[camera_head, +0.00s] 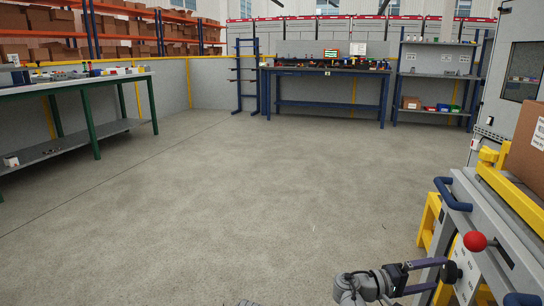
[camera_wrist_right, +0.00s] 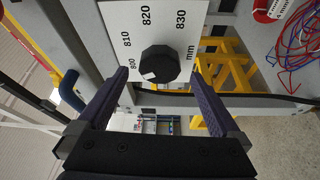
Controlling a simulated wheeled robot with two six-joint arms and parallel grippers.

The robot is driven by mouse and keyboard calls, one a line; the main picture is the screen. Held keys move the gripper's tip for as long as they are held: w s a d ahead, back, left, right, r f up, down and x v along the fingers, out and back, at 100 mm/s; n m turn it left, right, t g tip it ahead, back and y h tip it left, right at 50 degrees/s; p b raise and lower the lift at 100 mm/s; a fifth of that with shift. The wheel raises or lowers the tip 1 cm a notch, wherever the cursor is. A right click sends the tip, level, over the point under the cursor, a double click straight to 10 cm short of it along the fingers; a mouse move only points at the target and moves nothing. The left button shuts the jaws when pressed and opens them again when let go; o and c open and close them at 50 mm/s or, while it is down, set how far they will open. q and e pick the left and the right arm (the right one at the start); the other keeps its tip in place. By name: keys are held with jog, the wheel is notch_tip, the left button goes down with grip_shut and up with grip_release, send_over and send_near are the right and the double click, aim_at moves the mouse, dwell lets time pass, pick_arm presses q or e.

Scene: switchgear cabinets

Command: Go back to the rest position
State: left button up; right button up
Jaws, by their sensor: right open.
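My right gripper (camera_head: 438,274) is at the lower right of the head view, in front of a grey machine. Its two dark purple fingers are open and apart. In the wrist view the right gripper (camera_wrist_right: 158,78) has one finger on each side of a black faceted knob (camera_wrist_right: 160,63), with gaps on both sides. The knob also shows in the head view (camera_head: 452,272), close to the fingertips. I cannot tell if the tips reach past it. The knob sits on a white scale plate (camera_wrist_right: 128,22) marked in mm. My left gripper is not in view.
The grey machine (camera_head: 512,236) carries a red ball handle (camera_head: 475,241), blue handles (camera_head: 452,195) and a yellow frame (camera_head: 428,220) close by my right arm. A green-legged bench (camera_head: 75,84) stands left, a blue workbench (camera_head: 330,104) at the back. The middle floor is clear.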

aim_at(444, 271)
jog(key=a, duration=0.4)
jog(key=d, duration=0.7)
jog(key=shift+w+d+r, duration=0.1)
jog(key=shift+w+d, duration=0.05)
jog(key=shift+d, duration=0.05)
jog(key=shift+r+n+p, duration=0.25)
jog(key=shift+n+p, duration=0.15)
jog(key=shift+p, duration=0.25)
jog(key=n+y+p, duration=0.2)
jog(key=n+p, duration=0.1)
jog(key=n, duration=0.1)
jog(key=shift+g, duration=0.4)
jog(key=n+p, duration=0.1)
jog(key=n, duration=0.1)
jog(key=n+g+y+p, duration=0.1)
jog(key=p, duration=0.1)
jog(key=shift+w+n+y, duration=0.15)
jog(key=shift+n+y, duration=0.15)
jog(key=shift+n, duration=0.1)
jog(key=n+g+y+p, duration=0.1)
jog(key=n+p, duration=0.1)
jog(key=n, duration=0.1)
jog(key=shift+g, duration=0.4)
jog(key=shift+w+f+n+g+y, duration=0.1)
jog(key=shift+n+g+y, duration=0.2)
jog(key=shift+n+g, duration=0.65)
jog(key=shift+n, duration=0.55)
jog(key=shift+p, duration=0.3)
